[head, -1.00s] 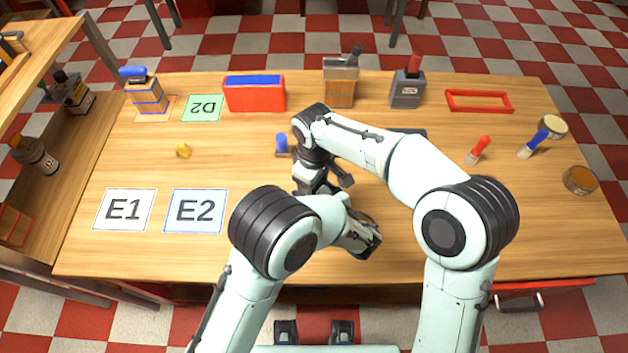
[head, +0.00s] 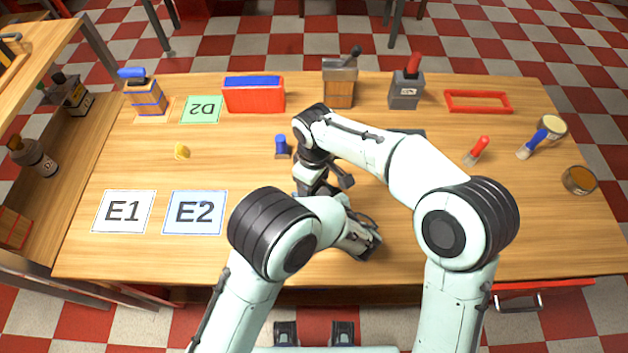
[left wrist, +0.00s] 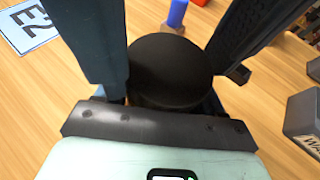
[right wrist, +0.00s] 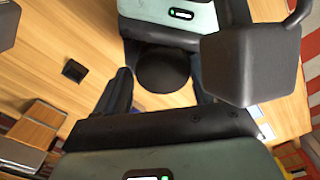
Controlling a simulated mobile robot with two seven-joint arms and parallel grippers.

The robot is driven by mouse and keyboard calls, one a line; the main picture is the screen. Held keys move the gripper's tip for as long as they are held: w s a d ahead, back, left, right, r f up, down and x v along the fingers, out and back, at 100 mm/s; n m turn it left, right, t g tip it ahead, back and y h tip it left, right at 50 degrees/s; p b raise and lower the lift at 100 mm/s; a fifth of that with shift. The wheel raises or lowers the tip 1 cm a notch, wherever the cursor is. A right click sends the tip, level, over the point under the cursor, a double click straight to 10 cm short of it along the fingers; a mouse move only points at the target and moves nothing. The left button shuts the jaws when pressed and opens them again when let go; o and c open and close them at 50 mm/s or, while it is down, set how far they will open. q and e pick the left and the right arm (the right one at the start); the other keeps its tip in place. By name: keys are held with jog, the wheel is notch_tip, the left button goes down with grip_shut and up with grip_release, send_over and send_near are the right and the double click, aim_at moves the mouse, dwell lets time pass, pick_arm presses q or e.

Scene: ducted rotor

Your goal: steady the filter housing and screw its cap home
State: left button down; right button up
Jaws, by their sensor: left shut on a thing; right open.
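A round black top, which I take to be the filter housing's cap (left wrist: 170,70), sits between my left gripper's fingers (left wrist: 175,60) in the left wrist view. My left gripper is shut on the filter housing, whose body is mostly hidden under the black top. In the right wrist view the same black top (right wrist: 163,70) lies between the spread fingers of my right gripper (right wrist: 162,88), which is open. In the head view my right gripper (head: 320,187) is low over the table's middle, and the arms hide the housing. I cannot tell how the cap sits on the housing.
A blue-topped piece (head: 282,147) stands left of the right wrist. Cards E1 (head: 124,225) and E2 (head: 195,224) lie at the left. A red bin (head: 254,98) and a red frame (head: 478,93) are at the back. A dark grey block (left wrist: 305,120) is close to the left gripper's right side.

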jog(key=shift+o, duration=1)
jog(key=shift+s+a+f, duration=0.1)
jog(key=shift+f, duration=0.4)
jog(key=shift+w+a+r+n, duration=0.25)
jog(key=shift+a+r+n, duration=0.05)
jog(key=shift+a, duration=0.2)
jog(key=shift+a+r+n, duration=0.15)
jog(key=shift+r+n, duration=0.1)
jog(key=shift+n, duration=0.55)
notch_tip(320, 180, up, 12)
jog(key=w+n+g, duration=0.1)
jog(key=n, duration=2.6)
jog(key=shift+w+d+g+h, duration=0.15)
jog(key=shift+d+g+h, duration=0.15)
jog(key=shift+g+h, duration=0.1)
jog(key=shift+f, duration=0.15)
jog(key=f, duration=0.4)
jog(key=s+f, duration=0.1)
jog(key=f, duration=0.6)
jog(key=shift+s+d+f, duration=0.3)
jog(key=shift+d+f, duration=0.05)
